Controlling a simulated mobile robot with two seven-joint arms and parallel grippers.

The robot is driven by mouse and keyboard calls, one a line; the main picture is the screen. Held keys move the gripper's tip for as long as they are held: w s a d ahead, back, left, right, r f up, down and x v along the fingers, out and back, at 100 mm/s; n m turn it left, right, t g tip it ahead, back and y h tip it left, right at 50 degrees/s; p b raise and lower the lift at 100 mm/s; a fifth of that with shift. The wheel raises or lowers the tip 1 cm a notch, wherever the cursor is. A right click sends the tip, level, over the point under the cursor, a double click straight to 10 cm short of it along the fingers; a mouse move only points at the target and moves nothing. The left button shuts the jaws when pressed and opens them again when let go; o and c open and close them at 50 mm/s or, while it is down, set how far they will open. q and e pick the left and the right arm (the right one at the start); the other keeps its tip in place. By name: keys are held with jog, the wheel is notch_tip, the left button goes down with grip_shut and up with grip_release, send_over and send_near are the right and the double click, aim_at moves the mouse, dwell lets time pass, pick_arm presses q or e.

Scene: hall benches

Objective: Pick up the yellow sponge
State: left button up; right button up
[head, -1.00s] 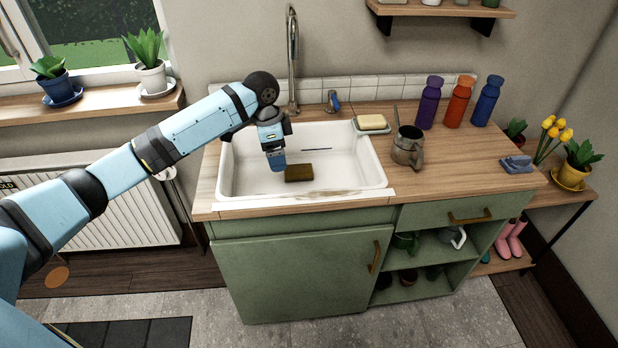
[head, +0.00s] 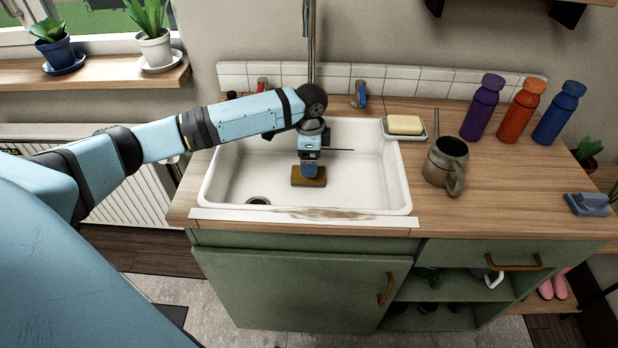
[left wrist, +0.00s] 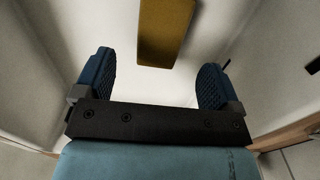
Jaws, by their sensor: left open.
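The yellow sponge (head: 309,182) lies in the white sink (head: 370,185) and looks brownish-yellow in the head view. In the left wrist view the sponge (left wrist: 165,30) is at the top middle, beyond the fingertips and roughly between their lines. My left gripper (head: 311,170) points down into the sink over the sponge and hides part of it in the head view. In the left wrist view my left gripper (left wrist: 158,75) is open, with two blue fingers apart and nothing between them. My right gripper is not in view.
The tap (head: 309,50) rises behind the sink. A soap bar (head: 404,125) on a dish, a metal jug (head: 446,165) and several coloured bottles (head: 484,105) stand on the counter to the right. The sink walls surround the gripper.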

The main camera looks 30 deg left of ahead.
pick_arm(q)
notch_tip(320, 180, down, 7)
jog(key=shift+r+b, duration=0.15)
jog(key=shift+b, duration=0.75)
jog(key=shift+r, duration=0.1)
jog(key=c, duration=1)
